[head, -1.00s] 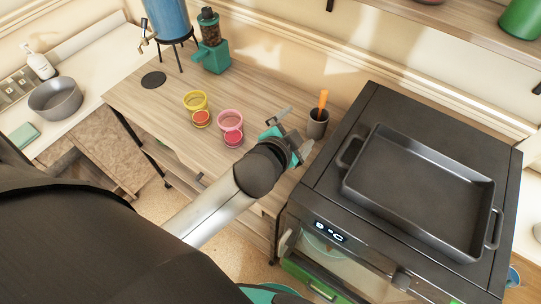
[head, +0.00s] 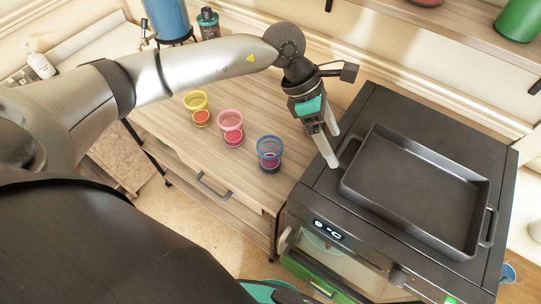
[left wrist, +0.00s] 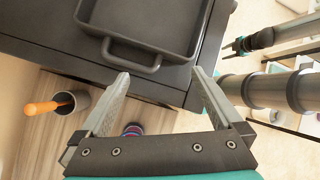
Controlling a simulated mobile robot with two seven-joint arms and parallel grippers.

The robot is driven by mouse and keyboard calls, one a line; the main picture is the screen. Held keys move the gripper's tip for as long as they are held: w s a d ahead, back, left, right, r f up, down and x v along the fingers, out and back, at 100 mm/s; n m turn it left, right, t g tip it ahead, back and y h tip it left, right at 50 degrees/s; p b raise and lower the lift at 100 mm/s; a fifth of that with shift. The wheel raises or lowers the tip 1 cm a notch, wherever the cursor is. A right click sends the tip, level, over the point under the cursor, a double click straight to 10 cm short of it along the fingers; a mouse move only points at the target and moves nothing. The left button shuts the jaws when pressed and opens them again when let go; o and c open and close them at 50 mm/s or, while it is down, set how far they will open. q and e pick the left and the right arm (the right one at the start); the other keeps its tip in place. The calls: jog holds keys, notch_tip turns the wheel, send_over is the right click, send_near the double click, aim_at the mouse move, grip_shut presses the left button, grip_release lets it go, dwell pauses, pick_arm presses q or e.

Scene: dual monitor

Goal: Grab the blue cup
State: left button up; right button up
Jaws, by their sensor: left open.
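The blue cup (head: 269,147) stands upright on the wooden counter, right of the pink cup, close to the black oven. My left gripper (head: 334,149) is open and empty, right of the blue cup and apart from it, with its fingers pointing down over the oven's left edge. In the left wrist view the open fingers (left wrist: 161,75) frame the oven edge. There a striped cup top (left wrist: 133,129), apparently the blue cup, is mostly hidden behind the gripper's body. My right gripper seems to show at the upper right (left wrist: 231,48), too small to judge.
A pink cup (head: 231,127) and a yellow cup (head: 197,107) stand in a row to the left. The black oven (head: 335,186) carries a deep pan (head: 415,195). A grey pot with an orange-handled utensil (left wrist: 72,103) stands beside the oven.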

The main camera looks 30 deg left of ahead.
pick_arm(q)
jog(key=w+a+y, duration=0.3)
jog(key=a+y, duration=0.3)
jog(key=a, duration=0.8)
send_near(270, 145)
jog(key=s+d, duration=0.2)
jog(key=s, duration=0.1)
jog(key=shift+m+y, duration=0.3)
jog(key=shift+m, duration=0.1)
jog(key=shift+a+f, duration=0.1)
jog(key=shift+f, duration=2.75)
jog(key=shift+w, duration=0.1)
grip_shut()
